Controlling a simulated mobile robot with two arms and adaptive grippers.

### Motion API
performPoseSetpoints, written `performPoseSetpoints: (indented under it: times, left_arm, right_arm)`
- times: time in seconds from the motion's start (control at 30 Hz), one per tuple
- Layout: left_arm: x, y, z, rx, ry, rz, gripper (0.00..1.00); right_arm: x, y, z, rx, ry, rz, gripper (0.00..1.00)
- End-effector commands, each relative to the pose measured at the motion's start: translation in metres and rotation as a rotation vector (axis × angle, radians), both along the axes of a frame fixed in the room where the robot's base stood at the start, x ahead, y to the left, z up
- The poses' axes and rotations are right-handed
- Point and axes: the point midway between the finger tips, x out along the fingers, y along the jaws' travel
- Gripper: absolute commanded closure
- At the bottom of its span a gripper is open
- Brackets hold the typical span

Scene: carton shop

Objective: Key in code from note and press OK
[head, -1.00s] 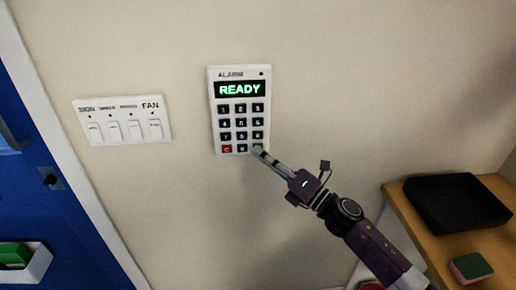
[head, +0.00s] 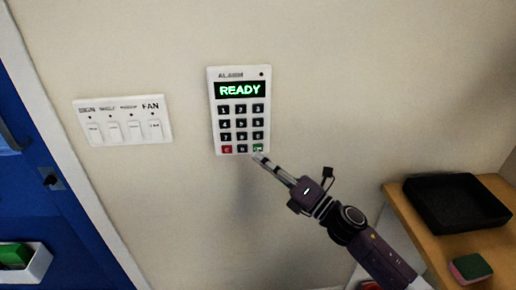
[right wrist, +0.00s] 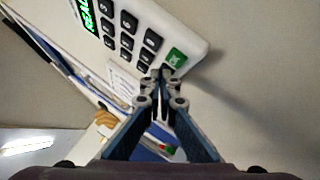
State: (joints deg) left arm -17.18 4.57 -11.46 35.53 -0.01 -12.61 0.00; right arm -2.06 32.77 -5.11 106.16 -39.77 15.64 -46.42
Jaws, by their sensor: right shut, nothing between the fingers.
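The alarm keypad (head: 240,110) is a white panel on the wall with dark number keys, a red key (head: 227,149) and a green OK key (head: 257,147). Its display (head: 239,90) reads READY in green. My right gripper (head: 259,157) is shut and empty, its tips just below the green key in the head view. In the right wrist view the shut tips (right wrist: 160,75) are near the green key (right wrist: 174,58); I cannot tell whether they touch the panel. My left gripper is not in view. No note is visible.
A white switch panel (head: 123,120) with several switches, one labelled FAN, is left of the keypad. A wooden surface (head: 411,221) at the right holds a black tray (head: 456,208) and a pink and green sponge (head: 470,268). A blue door (head: 50,215) is at the left.

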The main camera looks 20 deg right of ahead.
Motion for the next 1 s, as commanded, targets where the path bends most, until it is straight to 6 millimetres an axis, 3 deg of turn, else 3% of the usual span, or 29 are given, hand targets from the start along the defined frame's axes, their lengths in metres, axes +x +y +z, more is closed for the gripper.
performPoseSetpoints:
  times: [0.4,1.0]
  left_arm:
    - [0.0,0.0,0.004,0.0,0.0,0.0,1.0]
    - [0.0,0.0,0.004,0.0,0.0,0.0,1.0]
  right_arm:
    - [-0.039,0.011,0.0,0.001,0.002,0.0,1.0]
    - [-0.042,0.012,0.0,0.0,0.001,-0.001,1.0]
